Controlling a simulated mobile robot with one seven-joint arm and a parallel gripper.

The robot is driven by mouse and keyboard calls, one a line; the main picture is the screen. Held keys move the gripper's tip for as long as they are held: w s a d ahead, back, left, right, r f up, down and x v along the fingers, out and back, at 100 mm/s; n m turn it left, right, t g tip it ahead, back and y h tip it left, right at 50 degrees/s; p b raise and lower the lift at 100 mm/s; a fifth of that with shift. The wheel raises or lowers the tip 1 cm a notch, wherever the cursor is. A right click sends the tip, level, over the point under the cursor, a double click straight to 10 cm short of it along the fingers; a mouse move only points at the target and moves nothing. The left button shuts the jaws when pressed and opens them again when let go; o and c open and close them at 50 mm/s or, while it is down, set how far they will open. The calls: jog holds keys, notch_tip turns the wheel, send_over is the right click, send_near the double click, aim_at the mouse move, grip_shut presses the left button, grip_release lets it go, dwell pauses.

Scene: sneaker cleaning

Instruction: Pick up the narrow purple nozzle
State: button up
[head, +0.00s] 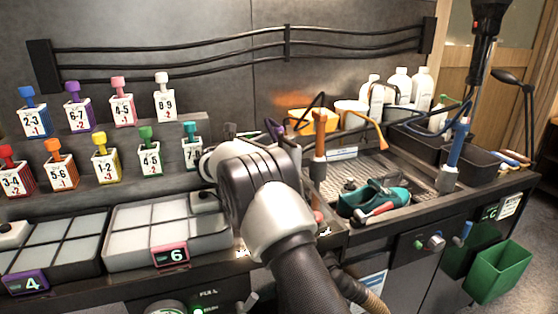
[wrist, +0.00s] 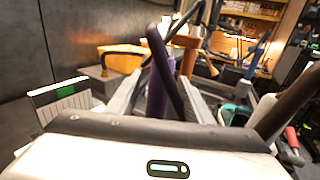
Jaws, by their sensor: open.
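The narrow purple nozzle (wrist: 156,95) stands roughly upright in the wrist view, between the two grey fingers of my gripper (wrist: 164,80). The fingers are apart, one on each side of it, and I cannot tell whether either touches it. A dark hose curves across the nozzle's upper part. In the head view only a small purple piece of the nozzle (head: 272,131) shows past my arm; its lower part and my fingers are hidden there.
An orange nozzle (head: 320,135) stands close to the right, and a blue one (head: 457,143) farther right. A teal shoe (head: 376,199) lies on the grated basin. Numbered bottles (head: 77,108) stand on the left shelves. A wall rail (head: 200,60) runs behind.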

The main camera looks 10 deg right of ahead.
jog(key=shift+c, duration=0.5)
grip_shut()
jog(key=shift+r, duration=0.15)
